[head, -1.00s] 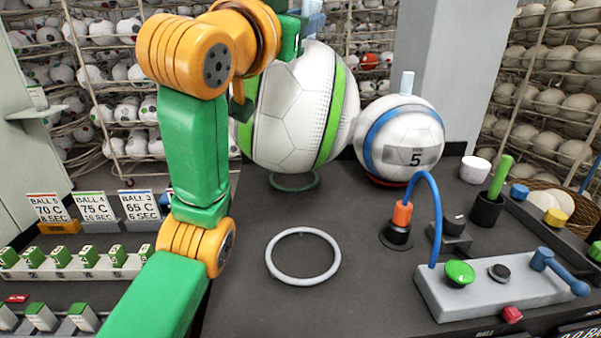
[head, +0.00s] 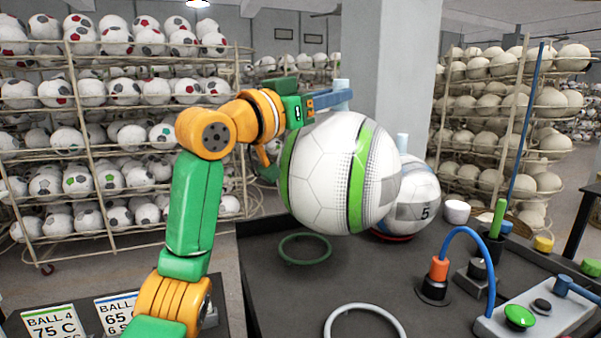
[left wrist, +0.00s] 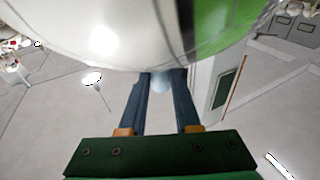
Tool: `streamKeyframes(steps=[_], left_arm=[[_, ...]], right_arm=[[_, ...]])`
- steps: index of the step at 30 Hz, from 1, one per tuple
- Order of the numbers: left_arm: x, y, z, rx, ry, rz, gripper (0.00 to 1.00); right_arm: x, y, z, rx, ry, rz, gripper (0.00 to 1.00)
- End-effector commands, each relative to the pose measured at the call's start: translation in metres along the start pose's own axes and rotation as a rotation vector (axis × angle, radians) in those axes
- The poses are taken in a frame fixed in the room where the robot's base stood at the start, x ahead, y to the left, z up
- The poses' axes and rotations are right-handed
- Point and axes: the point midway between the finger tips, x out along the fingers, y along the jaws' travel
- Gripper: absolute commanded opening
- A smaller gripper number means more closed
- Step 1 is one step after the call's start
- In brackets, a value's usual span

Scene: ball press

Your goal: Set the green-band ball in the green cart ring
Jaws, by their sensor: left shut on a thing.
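The green-band ball (head: 322,175) is white with green bands and hangs in the air above the dark top in the head view. My left gripper (head: 342,98) is shut on the pale blue stem at its top. In the left wrist view the two fingers (left wrist: 160,82) close on that stem and the ball (left wrist: 100,35) fills the upper part. The green ring (head: 305,263) lies empty on the dark top, below and left of the ball. My right gripper is not in view.
A blue-band ball (head: 415,213) sits on a red ring, partly hidden behind the green-band ball. A pale ring (head: 332,322) lies in front. A control box with a green button (head: 519,317) and an orange post (head: 438,269) with a blue hose stand right. Ball racks line the back.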

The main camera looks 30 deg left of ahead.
Motion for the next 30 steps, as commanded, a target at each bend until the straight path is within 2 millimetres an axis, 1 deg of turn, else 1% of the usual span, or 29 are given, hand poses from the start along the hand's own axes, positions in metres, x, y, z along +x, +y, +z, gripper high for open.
streamKeyframes(steps=[1,5,9,12,15,18,25,30], left_arm=[[0.002,-0.008,0.001,-0.002,-0.001,-0.002,0.0],[0.007,-0.031,0.012,-0.003,-0.002,-0.002,0.0],[0.012,-0.058,0.024,-0.004,-0.001,-0.004,0.0],[0.013,-0.073,0.045,-0.002,-0.002,-0.004,0.0],[0.014,-0.085,0.061,-0.003,-0.001,-0.003,0.0],[0.014,-0.094,0.072,-0.001,0.001,-0.003,0.0],[0.015,-0.108,0.09,-0.002,0.001,-0.003,0.0],[0.012,-0.107,0.109,0.001,0.0,-0.002,0.0]], right_arm=[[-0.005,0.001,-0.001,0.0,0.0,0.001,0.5],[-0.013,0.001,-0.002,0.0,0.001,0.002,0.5],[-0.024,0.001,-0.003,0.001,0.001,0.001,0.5],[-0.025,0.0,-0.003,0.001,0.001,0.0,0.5],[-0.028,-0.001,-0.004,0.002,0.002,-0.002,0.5],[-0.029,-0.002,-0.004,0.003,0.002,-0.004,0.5],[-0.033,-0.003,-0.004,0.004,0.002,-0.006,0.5],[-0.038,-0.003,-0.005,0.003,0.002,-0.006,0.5]])
